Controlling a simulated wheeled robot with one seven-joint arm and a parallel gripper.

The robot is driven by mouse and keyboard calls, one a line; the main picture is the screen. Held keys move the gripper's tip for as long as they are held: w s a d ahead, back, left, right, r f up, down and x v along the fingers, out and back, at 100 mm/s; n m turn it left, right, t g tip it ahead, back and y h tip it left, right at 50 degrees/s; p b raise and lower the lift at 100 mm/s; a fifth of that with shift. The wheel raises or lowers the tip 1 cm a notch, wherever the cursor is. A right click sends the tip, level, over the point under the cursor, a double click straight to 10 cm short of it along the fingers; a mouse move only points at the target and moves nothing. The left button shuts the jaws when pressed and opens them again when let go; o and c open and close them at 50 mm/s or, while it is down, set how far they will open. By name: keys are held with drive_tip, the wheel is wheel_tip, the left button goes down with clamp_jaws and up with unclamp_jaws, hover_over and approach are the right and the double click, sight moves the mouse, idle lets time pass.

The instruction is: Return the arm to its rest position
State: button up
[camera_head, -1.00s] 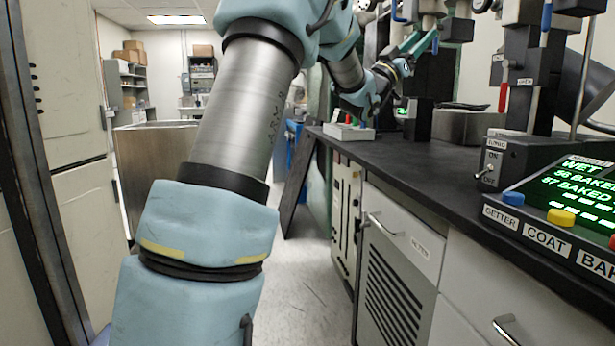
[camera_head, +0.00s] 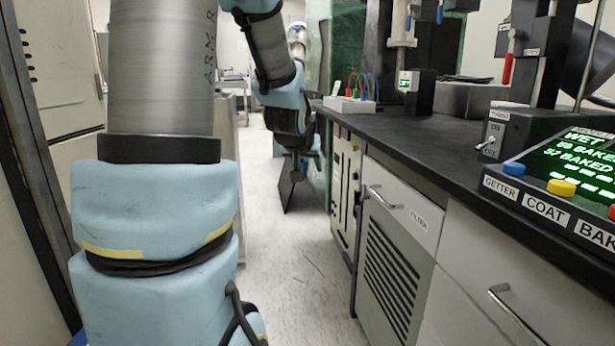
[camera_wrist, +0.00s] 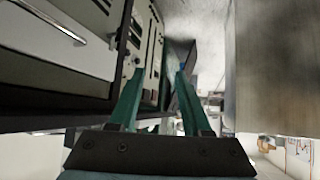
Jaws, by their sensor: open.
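My arm stands in the left half of the head view, with its far part bent down over the aisle. My gripper shows in the wrist view (camera_wrist: 158,82) with two green fingers spread apart and nothing between them. In the head view the end of my arm hangs in front of the bench's far end, beside the dark bench top (camera_head: 415,132); the fingers are too small and dark there to make out.
The bench with its white cabinet (camera_head: 400,250) and drawer handles runs along the right. A control panel (camera_head: 565,180) and a small box with coloured cables (camera_head: 350,104) stand on it. Pale cabinets (camera_head: 65,90) line the left.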

drive_tip(key=s+a+f+g+y, duration=0.1)
drive_tip(key=s+a+f+g, duration=0.3)
drive_tip(key=s, duration=0.5)
drive_tip(key=s+a+f+g+y, duration=0.1)
drive_tip(key=s+a+f+g, duration=0.2)
drive_tip(key=s+f, duration=0.45)
drive_tip(key=s+f+g+b, duration=0.1)
drive_tip(key=s+f+b, duration=0.4)
drive_tip(key=f+b, duration=0.5)
wheel_tip(320, 180, up, 36)
drive_tip(key=p, duration=3.6)
drive_tip(key=shift+w+r+n, duration=0.25)
drive_tip(key=shift+n, duration=0.15)
